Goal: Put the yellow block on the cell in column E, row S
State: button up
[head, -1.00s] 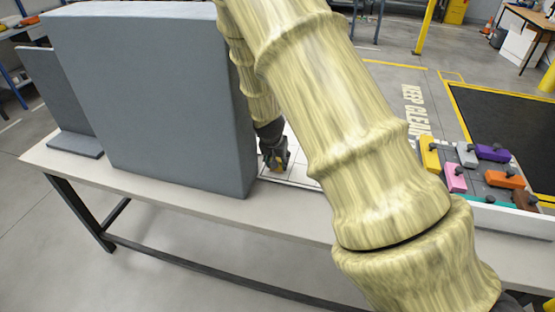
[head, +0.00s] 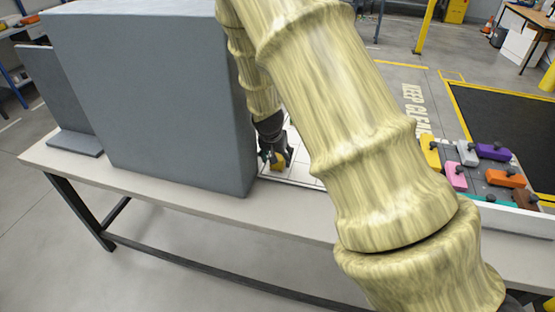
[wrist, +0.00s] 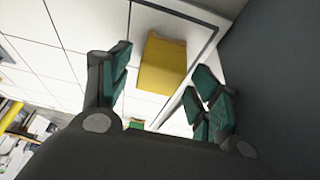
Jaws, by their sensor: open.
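A yellow block (wrist: 162,65) sits on a white board with a dark grid (wrist: 62,48). In the wrist view it lies between the spread teal-padded fingers of my gripper (wrist: 160,82), with gaps on both sides. In the head view my gripper (head: 273,150) is over the board (head: 306,172), close to the grey box, with the yellow block (head: 277,163) at its fingertips. My gripper is open. My arm hides much of the board in the head view, and no row or column letters are readable, so I cannot tell which cell the block is on.
A large grey box (head: 150,100) stands on the table (head: 180,185) directly left of my gripper. A tray at the right holds several knobbed blocks, including another yellow one (head: 430,153), a pink one (head: 456,176) and a purple one (head: 492,151).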

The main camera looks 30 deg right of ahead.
jog(key=b+v, duration=0.1)
jog(key=v, duration=0.9)
jog(key=shift+s, duration=0.1)
